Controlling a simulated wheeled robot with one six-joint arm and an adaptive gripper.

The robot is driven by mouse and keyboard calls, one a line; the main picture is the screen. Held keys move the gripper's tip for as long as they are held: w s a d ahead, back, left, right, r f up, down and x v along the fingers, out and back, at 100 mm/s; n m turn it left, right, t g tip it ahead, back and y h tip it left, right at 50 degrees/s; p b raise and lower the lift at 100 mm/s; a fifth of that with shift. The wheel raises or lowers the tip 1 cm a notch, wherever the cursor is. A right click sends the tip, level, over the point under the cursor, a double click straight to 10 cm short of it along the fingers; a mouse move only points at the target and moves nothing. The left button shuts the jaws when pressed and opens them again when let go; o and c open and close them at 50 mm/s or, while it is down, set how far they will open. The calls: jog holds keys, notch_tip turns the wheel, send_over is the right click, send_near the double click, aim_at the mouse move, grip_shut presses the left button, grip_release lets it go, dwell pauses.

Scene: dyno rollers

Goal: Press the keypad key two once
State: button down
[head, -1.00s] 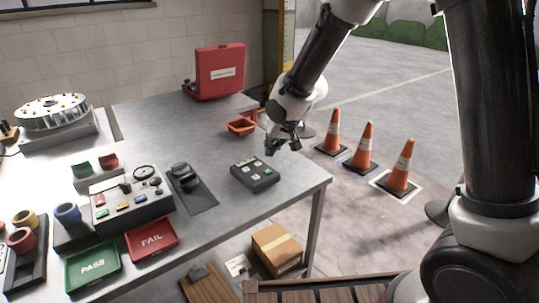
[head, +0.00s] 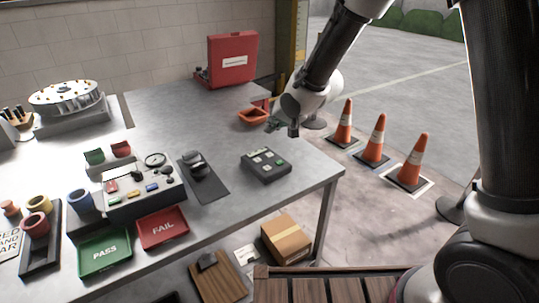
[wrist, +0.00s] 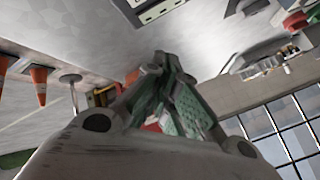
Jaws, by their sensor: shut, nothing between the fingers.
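The keypad (head: 265,167) is a dark box with several light keys and a green one, lying on the grey table near its right edge. Its key labels are too small to read in the head view. My gripper (head: 272,126) is shut and empty, above the table and beyond the keypad, apart from it. In the wrist view the closed green-padded fingers of my gripper (wrist: 168,75) fill the middle. A dark-edged pale panel (wrist: 155,8) shows at the top of that view, cut off; I cannot tell whether it is the keypad.
A small orange tray (head: 252,117) sits just behind my gripper. A red case (head: 232,58) stands at the back. A dark stand (head: 203,178) and a control box (head: 143,190) lie left of the keypad. Orange cones (head: 375,140) stand on the floor to the right.

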aim_at(272, 153)
jog(key=shift+f, duration=3.25)
jog(key=shift+f, duration=0.1)
jog(key=shift+f, duration=0.25)
jog(key=shift+f, duration=0.4)
jog(key=shift+r, duration=0.8)
jog(key=shift+r, duration=2.5)
